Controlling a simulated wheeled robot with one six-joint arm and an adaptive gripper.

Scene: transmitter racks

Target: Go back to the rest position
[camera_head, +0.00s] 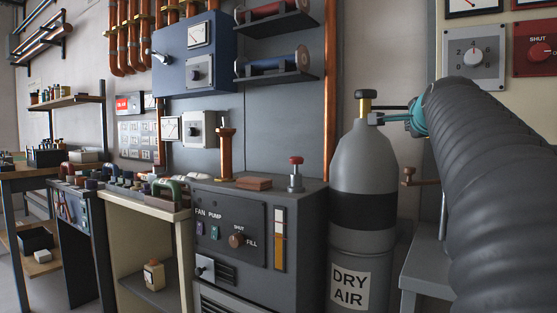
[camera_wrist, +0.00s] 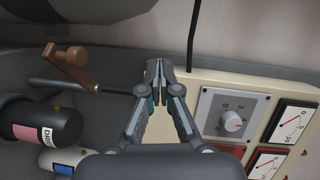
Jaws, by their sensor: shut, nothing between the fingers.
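My gripper (camera_wrist: 160,65) shows in the wrist view with its two dark fingers together at the upper middle and nothing between them. It is in front of a grey surface, left of a cream panel (camera_wrist: 184,97) with a knob (camera_wrist: 232,121). In the head view my arm, in a dark ribbed sleeve, fills the right side.
A wooden-handled crank (camera_wrist: 68,60) is left of the gripper in the wrist view, with a black cylinder (camera_wrist: 20,122) below it. In the head view, a grey cabinet (camera_head: 235,225) with a red-topped valve (camera_head: 295,170) stands left of the dry air cylinder. A grey stand (camera_head: 425,258) is at right.

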